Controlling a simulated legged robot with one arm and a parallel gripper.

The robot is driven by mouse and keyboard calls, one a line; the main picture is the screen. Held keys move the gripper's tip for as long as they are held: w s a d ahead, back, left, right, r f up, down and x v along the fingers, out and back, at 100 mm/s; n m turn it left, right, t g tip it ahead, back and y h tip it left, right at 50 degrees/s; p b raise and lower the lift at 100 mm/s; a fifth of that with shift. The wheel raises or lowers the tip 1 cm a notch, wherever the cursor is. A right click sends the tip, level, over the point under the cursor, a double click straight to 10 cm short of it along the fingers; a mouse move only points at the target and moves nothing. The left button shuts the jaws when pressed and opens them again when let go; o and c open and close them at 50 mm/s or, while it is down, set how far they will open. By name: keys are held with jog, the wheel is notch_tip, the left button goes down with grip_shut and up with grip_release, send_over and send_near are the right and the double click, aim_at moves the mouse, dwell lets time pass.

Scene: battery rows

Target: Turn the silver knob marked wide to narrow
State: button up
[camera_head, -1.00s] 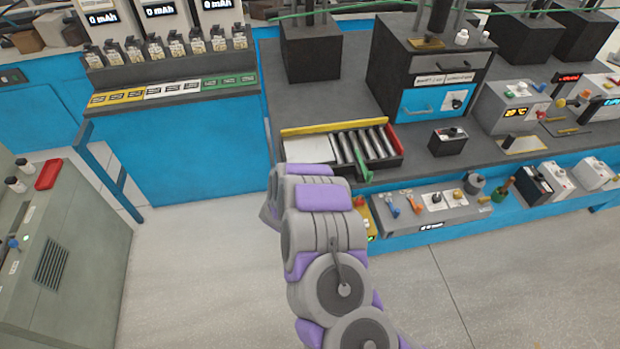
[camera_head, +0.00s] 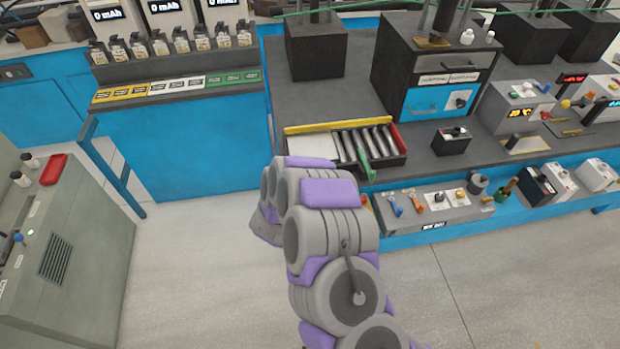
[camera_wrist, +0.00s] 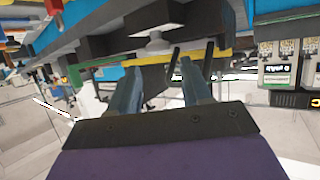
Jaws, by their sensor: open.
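I cannot pick out the silver knob marked wide to narrow; the labels are too small to read. Small round knobs show on white plates on the grey control panel (camera_head: 408,212) at the bench front, beside a blue lever (camera_head: 396,206) and an orange lever (camera_head: 418,204). Another dark knob (camera_head: 460,100) sits on a white plate on the blue-fronted machine. In the wrist view my gripper (camera_wrist: 160,84) is open, its two grey fingers apart with nothing held between them. In the head view my arm hides the gripper.
A roller tray (camera_head: 297,129) with a yellow back rail and green lever stands on the bench above my arm. A small black box (camera_head: 452,142) is to its right. A grey-green cabinet (camera_head: 85,225) stands at left. Pale floor (camera_head: 195,260) is open left of my arm.

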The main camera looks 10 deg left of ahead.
jog(key=v, duration=1)
jog(key=shift+s+p, duration=0.2)
jog(key=shift+p, duration=0.1)
jog(key=shift+a+r, duration=0.1)
jog(key=shift+a, duration=0.15)
